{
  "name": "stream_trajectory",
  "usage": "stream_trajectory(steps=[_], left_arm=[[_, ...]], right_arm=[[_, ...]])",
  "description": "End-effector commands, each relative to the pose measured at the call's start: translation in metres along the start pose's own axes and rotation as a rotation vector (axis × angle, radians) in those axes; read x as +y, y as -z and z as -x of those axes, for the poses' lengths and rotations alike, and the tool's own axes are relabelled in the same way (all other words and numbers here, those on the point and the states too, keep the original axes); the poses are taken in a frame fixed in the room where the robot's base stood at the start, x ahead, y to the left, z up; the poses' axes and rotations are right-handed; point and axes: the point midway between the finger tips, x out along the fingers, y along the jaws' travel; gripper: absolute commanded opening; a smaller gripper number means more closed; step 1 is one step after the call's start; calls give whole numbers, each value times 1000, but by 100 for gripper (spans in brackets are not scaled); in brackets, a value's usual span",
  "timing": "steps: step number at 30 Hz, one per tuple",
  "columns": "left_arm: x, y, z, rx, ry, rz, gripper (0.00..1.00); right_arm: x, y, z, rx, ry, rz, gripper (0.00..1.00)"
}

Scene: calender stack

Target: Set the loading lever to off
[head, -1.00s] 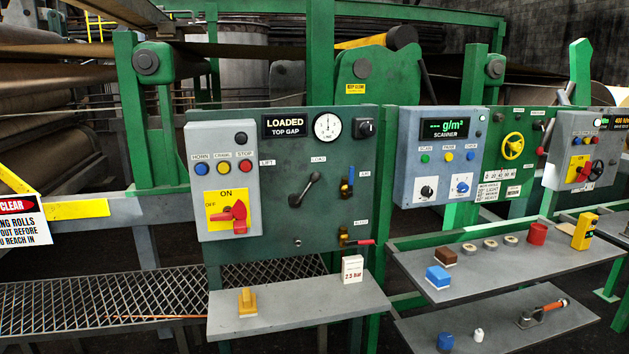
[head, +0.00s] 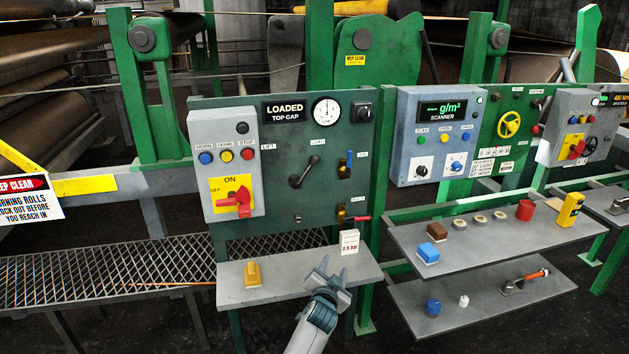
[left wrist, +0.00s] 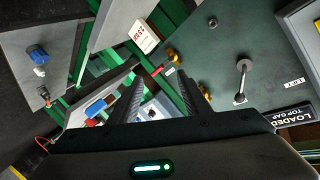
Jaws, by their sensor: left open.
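The loading lever (head: 304,171) is a dark lever with a round knob, on the green panel (head: 280,140) under a small label that seems to read LOAD. Its knob points up and to the right, and a LIFT label is left of it. It also shows in the left wrist view (left wrist: 242,80), right of the fingers. The display (head: 284,110) above reads LOADED TOP GAP. My left gripper (head: 332,273) is open and empty, below the lever in the picture and apart from it, in front of the shelf. My right gripper is not in view.
A grey box with a red switch (head: 236,205) is left of the lever. Blue (head: 349,165) and red (head: 357,218) valve handles are to its right. A white card (head: 349,242) and a yellow block (head: 253,273) stand on the shelf (head: 290,286) below.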

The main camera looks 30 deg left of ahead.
Motion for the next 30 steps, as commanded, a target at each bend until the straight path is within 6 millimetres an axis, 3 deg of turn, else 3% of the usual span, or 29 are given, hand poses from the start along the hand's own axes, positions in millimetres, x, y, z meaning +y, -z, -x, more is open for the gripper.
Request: stream_trajectory(steps=[1,3,6,10,15,30], left_arm=[[-42,44,-6,22,59,3,43],[-86,81,-11,39,130,1,43],[-136,122,-13,54,212,2,43],[-176,151,-11,63,280,4,43],[-191,160,-10,63,307,6,43],[-190,160,-10,64,307,6,43]], right_arm=[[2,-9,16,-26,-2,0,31],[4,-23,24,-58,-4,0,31],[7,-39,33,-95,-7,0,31],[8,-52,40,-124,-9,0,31],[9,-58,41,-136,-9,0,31],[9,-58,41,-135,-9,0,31]])
